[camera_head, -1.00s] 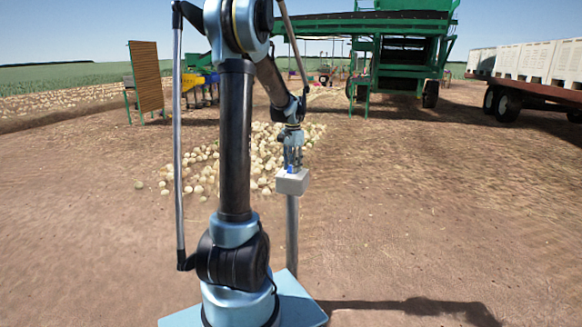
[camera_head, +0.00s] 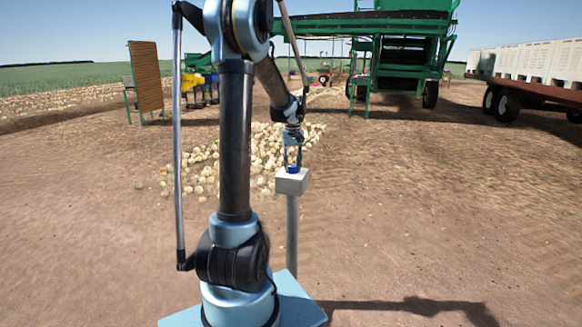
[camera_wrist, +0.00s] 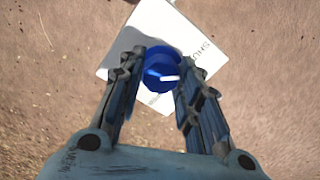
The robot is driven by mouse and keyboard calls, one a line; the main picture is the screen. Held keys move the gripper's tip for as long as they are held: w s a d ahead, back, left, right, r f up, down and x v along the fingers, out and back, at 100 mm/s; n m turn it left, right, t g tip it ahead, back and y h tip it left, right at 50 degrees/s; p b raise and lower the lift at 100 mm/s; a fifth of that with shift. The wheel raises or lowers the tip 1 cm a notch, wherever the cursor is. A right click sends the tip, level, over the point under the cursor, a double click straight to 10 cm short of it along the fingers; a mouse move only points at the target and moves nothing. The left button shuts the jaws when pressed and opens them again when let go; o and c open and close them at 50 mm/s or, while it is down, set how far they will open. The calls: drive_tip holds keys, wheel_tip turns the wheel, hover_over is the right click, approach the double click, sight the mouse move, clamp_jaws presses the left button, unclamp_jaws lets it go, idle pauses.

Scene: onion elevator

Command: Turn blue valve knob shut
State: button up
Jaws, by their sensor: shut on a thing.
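The blue valve knob (camera_wrist: 160,62) sits on top of a pale box (camera_wrist: 120,48) with partly visible dark lettering; a white pointer line on the knob aims to the right in the wrist view. In the head view the knob (camera_head: 293,169) is a small blue spot on the box (camera_head: 291,183), which stands on a grey post (camera_head: 292,235). My gripper (camera_wrist: 162,68) points down over the box, with one finger on each side of the knob, shut on it. It also shows in the head view (camera_head: 292,162).
A pile of onions (camera_head: 265,150) lies on the ground behind the post. A green elevator machine (camera_head: 400,50) stands at the back, and a trailer with white crates (camera_head: 540,65) is at the right. The dirt right of the post is clear.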

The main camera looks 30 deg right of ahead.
sight(292, 166)
drive_tip(key=shift+w+n, duration=0.1)
drive_tip(key=shift+n, duration=1.9)
drive_tip(key=o, duration=1)
drive_tip(key=shift+o, duration=0.2)
drive_tip(key=shift+r, duration=0.1)
wheel_tip(292, 166, up, 12)
drive_tip(key=shift+a, duration=0.15)
